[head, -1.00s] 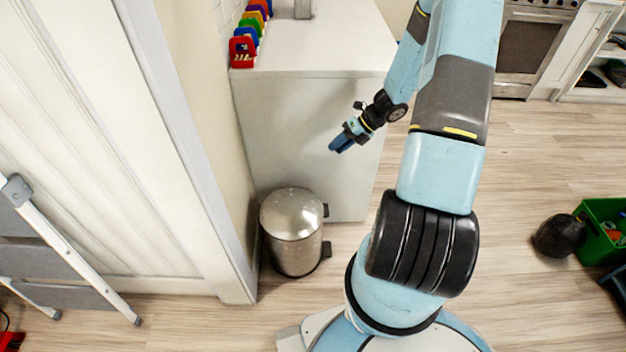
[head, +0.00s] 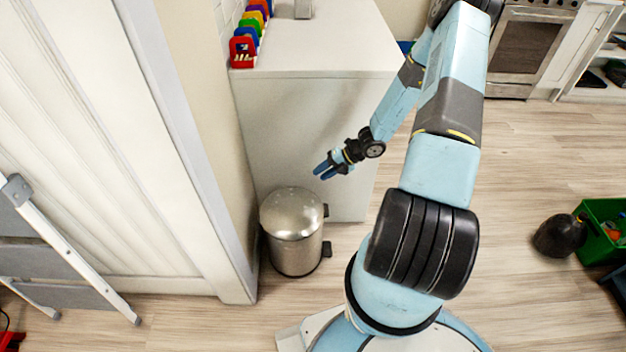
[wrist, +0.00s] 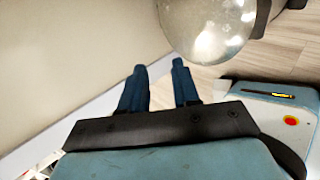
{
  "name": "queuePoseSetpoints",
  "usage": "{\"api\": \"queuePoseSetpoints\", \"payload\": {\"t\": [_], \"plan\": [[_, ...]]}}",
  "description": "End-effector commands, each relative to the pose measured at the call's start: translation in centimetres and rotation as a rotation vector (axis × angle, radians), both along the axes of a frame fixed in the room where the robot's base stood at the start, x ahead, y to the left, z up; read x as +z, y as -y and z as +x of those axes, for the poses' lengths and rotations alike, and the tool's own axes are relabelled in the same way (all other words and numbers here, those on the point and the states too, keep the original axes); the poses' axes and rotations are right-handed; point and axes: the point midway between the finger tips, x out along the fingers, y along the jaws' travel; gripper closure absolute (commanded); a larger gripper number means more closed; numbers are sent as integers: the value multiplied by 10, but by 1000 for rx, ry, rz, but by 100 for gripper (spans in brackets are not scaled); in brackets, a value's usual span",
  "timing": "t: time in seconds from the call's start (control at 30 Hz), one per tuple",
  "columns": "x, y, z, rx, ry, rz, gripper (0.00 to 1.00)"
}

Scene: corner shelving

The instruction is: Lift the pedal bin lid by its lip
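The pedal bin (head: 295,247) is a shiny metal cylinder standing on the floor beside the wall, in front of the white cabinet. Its domed lid (head: 292,211) is down, and a dark fitting shows at its right side with a black pedal low down. My gripper (head: 322,170) is in the air above and slightly right of the bin, apart from it. In the wrist view, my gripper's two blue fingers (wrist: 160,80) are spread with nothing between them. The lid (wrist: 207,25) shows beyond them at the top. I cannot make out the lip.
A white cabinet (head: 300,130) stands close behind the bin. A wall edge and white door (head: 100,150) are to the left, with a stepladder (head: 70,250). A black bag (head: 560,236) and green crate (head: 602,240) are at the right.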

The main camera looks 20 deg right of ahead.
Motion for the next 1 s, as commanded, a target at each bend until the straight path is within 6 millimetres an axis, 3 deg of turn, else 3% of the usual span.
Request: {"api": "queuePoseSetpoints", "payload": {"t": [0.2, 0.4, 0.8, 1.0], "plan": [[-22, -24, 6, 0, -1, 2, 69], [-34, -36, 11, 0, 0, 1, 69], [-38, -40, 12, -1, 1, 0, 69], [-38, -40, 12, -1, 1, 0, 86]]}}
